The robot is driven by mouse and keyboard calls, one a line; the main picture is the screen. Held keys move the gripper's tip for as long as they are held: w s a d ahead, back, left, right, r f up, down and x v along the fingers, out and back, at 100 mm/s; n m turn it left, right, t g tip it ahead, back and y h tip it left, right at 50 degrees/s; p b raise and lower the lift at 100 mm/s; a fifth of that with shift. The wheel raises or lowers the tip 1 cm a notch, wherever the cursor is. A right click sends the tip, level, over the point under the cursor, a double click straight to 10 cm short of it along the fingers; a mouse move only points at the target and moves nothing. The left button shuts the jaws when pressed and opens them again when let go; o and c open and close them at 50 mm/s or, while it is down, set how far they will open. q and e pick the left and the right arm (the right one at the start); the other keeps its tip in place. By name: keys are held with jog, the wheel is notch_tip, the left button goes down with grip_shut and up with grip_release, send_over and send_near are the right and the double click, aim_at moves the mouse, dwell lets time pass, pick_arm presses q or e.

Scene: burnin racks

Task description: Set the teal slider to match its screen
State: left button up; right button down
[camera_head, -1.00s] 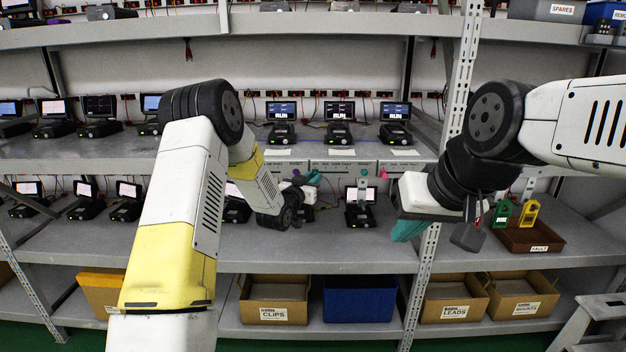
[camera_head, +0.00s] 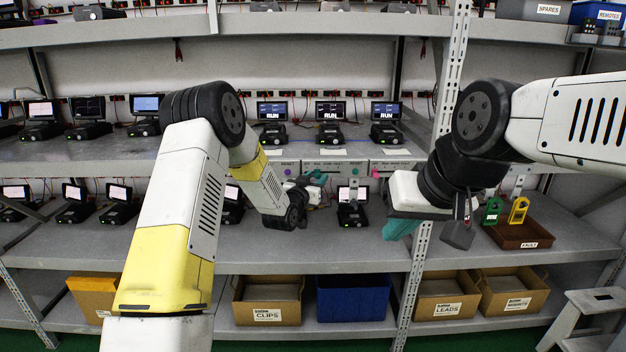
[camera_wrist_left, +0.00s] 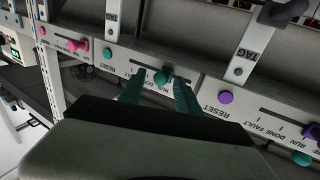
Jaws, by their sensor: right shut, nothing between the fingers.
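The teal slider knob (camera_wrist_left: 161,78) shows in the left wrist view on a light panel with printed state words. My left gripper (camera_wrist_left: 155,80) is open, with one teal finger on each side of this knob; I cannot tell whether they touch it. In the head view my left gripper (camera_head: 316,178) is small and partly hidden by my wrist, at the front of the middle panel (camera_head: 322,166). The dark screen (camera_head: 330,109) above that panel reads RUN. My right gripper (camera_head: 400,228) is shut and empty before the shelf post.
A purple knob (camera_head: 272,168) and a pink knob (camera_head: 376,174) sit on the neighbouring panels. A purple RESET button (camera_wrist_left: 225,97) is close right of my fingers. The shelf post (camera_head: 436,170) stands beside my right gripper. A brown FAULT tray (camera_head: 522,240) is at right.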

pick_arm(q)
jog(key=v, duration=0.7)
jog(key=shift+s+a, duration=0.2)
jog(key=shift+s, duration=0.2)
jog(key=s+a+r+n+g+y, duration=0.2)
jog(key=s+a+r+g+y, duration=0.25)
jog(key=s+a+r, duration=0.6)
jog(key=s+a+r+n+g, duration=0.1)
jog(key=s+g, duration=0.2)
jog(key=s, duration=1.1)
jog(key=s+a+r+n+g, duration=0.1)
jog(key=s+a+g, duration=0.1)
jog(key=s, duration=1.3)
jog(key=shift+g, duration=0.45)
